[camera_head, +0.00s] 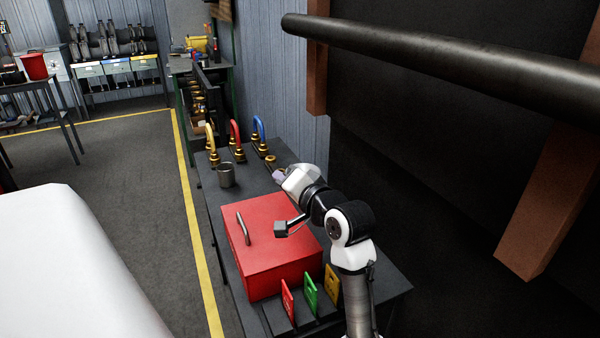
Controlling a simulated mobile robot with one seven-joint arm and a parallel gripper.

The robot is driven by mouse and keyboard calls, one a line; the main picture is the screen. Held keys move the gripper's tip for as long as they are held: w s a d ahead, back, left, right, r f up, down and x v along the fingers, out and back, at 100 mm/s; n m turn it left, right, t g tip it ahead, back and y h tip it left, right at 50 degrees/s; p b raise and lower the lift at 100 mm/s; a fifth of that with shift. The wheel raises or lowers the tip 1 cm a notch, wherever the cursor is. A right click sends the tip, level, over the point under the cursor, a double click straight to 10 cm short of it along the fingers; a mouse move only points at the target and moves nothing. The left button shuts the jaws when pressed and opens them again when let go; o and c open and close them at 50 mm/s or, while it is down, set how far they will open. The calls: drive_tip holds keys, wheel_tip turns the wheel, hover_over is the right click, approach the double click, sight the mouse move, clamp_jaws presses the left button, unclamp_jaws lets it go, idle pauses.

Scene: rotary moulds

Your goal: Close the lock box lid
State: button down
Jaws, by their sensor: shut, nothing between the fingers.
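The red lock box (287,281) stands on the dark workbench. Its flat red lid (262,213) lies level on the box, with no gap that I can make out. A metal handle (243,228) is on the lid's left part. My arm reaches over the box from the front right. My gripper (278,175) is small at the arm's far end, beyond the lid's back edge and apart from the handle. It looks shut and empty. A grey block on my arm hangs over the lid and hides part of it.
A grey mug (226,175) stands behind the box. Yellow, red (236,139) and blue (259,132) padlocks stand farther back. Red, green (310,292) and yellow tags stand at the box's front. A wall is to the right; open floor lies left.

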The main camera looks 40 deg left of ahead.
sight(252, 240)
drive_tip(key=s+a+f+n+b, duration=0.1)
drive_tip(key=s+f+n, duration=0.1)
drive_tip(key=s+a+f+n+t+h+b, duration=0.1)
drive_tip(key=s+f+n, duration=0.1)
drive_tip(key=s+f, duration=0.1)
drive_tip(key=s+a+f+n+b, duration=0.1)
drive_tip(key=s+f+n, duration=0.1)
drive_tip(key=shift+s+a+f+t+h+b, duration=0.1)
drive_tip(key=shift+s+f+t+h+b, duration=0.1)
drive_tip(key=shift+s+t+h+b, duration=0.15)
drive_tip(key=shift+s+a+f+n+b, duration=0.1)
drive_tip(key=shift+s+f+n+b, duration=0.2)
drive_tip(key=shift+f+n, duration=0.2)
drive_tip(key=shift+s+a+f+n+b, duration=0.15)
drive_tip(key=shift+f+n+b, duration=0.1)
drive_tip(key=shift+f+n, duration=0.2)
drive_tip(key=shift+w+r+p, duration=0.15)
drive_tip(key=shift+r+p, duration=0.45)
drive_tip(key=shift+p, duration=0.1)
drive_tip(key=r+v, duration=0.2)
drive_tip(key=v, duration=0.9)
drive_tip(key=shift+w+a+r, duration=0.2)
drive_tip(key=shift+w, duration=0.05)
